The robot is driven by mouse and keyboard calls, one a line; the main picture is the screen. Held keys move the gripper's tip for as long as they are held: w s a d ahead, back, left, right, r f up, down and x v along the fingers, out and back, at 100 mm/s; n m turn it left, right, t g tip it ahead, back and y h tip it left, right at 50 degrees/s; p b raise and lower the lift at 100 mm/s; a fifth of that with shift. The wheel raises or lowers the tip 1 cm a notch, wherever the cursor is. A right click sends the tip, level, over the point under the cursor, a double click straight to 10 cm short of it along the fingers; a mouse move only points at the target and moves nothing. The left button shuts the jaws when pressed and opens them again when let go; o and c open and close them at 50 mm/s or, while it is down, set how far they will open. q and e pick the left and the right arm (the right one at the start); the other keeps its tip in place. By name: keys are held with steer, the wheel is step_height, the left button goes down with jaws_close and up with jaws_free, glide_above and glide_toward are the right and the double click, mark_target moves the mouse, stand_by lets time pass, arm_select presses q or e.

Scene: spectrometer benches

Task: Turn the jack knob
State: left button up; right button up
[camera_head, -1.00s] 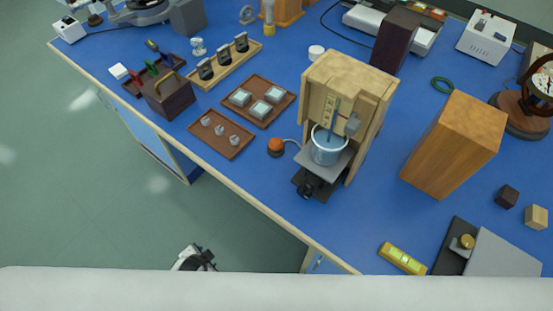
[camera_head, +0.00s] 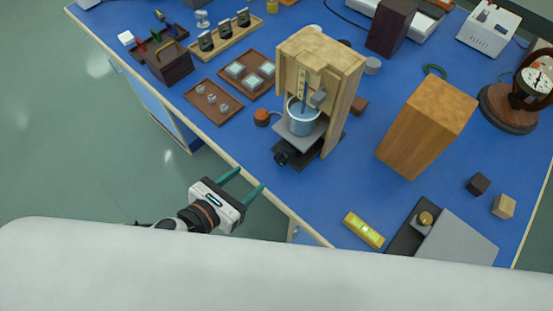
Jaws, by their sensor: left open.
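The lab jack (camera_head: 311,134) is a small platform at the front of a wooden housing (camera_head: 326,62). Its black knob (camera_head: 281,158) faces the bench's front edge. A glass beaker with bluish liquid (camera_head: 302,118) stands on the platform. My left gripper (camera_head: 251,181) is off the bench's front edge, below and left of the knob in the picture, its two teal fingers apart with nothing between them. It is clear of the knob. My right gripper is not in view.
A round orange button (camera_head: 262,116) sits left of the jack. A brown tray (camera_head: 207,113) with small clear pieces lies further left. A yellow spirit level (camera_head: 364,230) and a tall wooden block (camera_head: 426,122) are to the right. Blue bench top is clear between jack and level.

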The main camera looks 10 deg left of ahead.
mark_target(279, 161)
arm_select(q)
steer(key=shift+m+h, duration=0.3)
steer(key=shift+m, duration=0.6)
steer(key=x, duration=0.7)
steer(key=p+x, duration=0.1)
steer(key=x, duration=0.3)
steer(key=shift+d+f, duration=0.35)
steer(key=shift+f, duration=0.15)
steer(key=shift+c, duration=0.5)
steer(key=c, duration=0.9)
